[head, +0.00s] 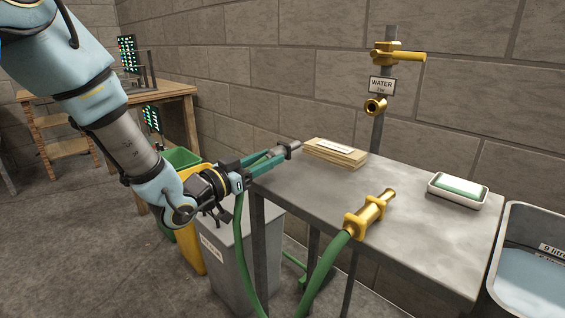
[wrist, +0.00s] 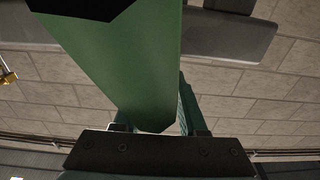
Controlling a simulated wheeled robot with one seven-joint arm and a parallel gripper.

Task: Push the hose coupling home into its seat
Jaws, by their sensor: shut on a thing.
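A brass hose coupling (head: 368,216) with a green hose (head: 322,275) behind it lies on the grey table, apart from my gripper. A brass outlet (head: 375,106) sits on the wall pipe, with nothing attached. My gripper (head: 287,151) is left of the coupling, near the table's left end, its fingers pointing right. In the wrist view the hose (wrist: 125,60) is large between the finger bases and hides much of the fingers. Whether both hose lengths join is out of frame.
A wooden block (head: 335,153) and a white dish with a green top (head: 458,190) stand on the table (head: 425,225). A brass valve (head: 392,52) and WATER sign are above the outlet. Bins (head: 232,245) stand left, a water tub (head: 530,270) right.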

